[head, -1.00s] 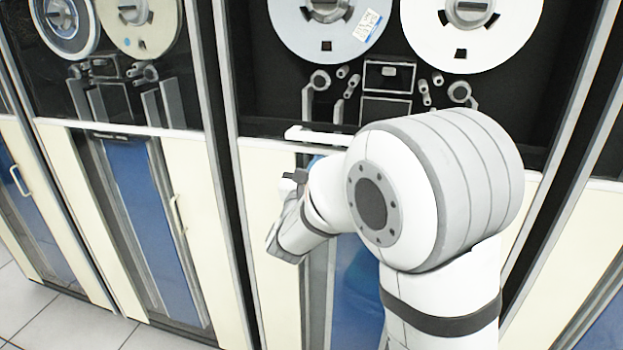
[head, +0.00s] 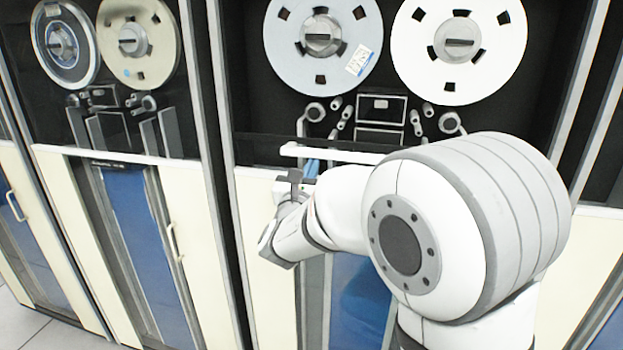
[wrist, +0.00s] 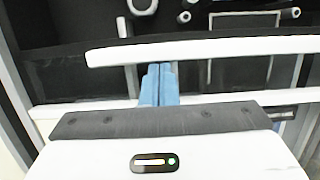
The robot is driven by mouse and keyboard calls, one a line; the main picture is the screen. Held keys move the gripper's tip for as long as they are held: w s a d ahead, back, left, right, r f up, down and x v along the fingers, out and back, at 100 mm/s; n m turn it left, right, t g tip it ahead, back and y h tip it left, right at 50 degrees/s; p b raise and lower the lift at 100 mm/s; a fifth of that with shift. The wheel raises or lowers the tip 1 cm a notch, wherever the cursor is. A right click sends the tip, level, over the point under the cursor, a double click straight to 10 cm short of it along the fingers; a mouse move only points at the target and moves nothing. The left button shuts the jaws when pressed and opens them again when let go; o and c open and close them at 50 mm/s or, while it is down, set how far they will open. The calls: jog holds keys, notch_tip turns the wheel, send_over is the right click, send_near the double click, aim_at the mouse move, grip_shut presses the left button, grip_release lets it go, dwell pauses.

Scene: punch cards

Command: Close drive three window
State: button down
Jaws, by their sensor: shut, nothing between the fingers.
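The tape drive in front of me has a dark window with a long white handle bar (head: 335,154) along its lower edge. The bar sits a little above the cream lower panel (head: 262,215), with a dark strip between. It also crosses the wrist view (wrist: 215,49). My gripper (head: 311,167) is shut and empty, with its blue fingertips pointing up at the bar's underside near its left end. In the wrist view the blue fingers (wrist: 159,80) reach the bar's lower edge. I cannot tell for sure whether they touch it. No drive number is readable.
Two large tape reels (head: 322,38) (head: 460,42) sit above the bar. A neighbouring tape drive with smaller reels (head: 135,45) stands at the left, with a cream handle (head: 174,243) on its lower door. My arm covers much of the lower right.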

notch_tip(320, 180, up, 39)
jog(key=p, duration=1.5)
jog(key=shift+s+r, duration=0.1)
notch_tip(320, 180, down, 6)
jog(key=b, duration=0.5)
jog(key=r+b+v, duration=0.1)
jog(key=b+v, duration=0.1)
jog(key=v, duration=0.7)
jog(key=s+d+f+m+g+h, duration=0.1)
jog(key=s+d+f+m+g, duration=0.35)
jog(key=d+f+m, duration=0.45)
jog(key=s+d+f+m+g, duration=0.3)
jog(key=d+f+m+g, duration=0.3)
jog(key=f, duration=0.6)
jog(key=s+a+f+m+g+y, duration=0.1)
jog(key=s+f+m+g+y, duration=0.5)
jog(key=s+f+m, duration=0.9)
notch_tip(320, 180, down, 2)
jog(key=shift+s+a+f+m+y, duration=0.2)
jog(key=shift+s+a+m+y, duration=0.2)
jog(key=shift+m+y, duration=0.55)
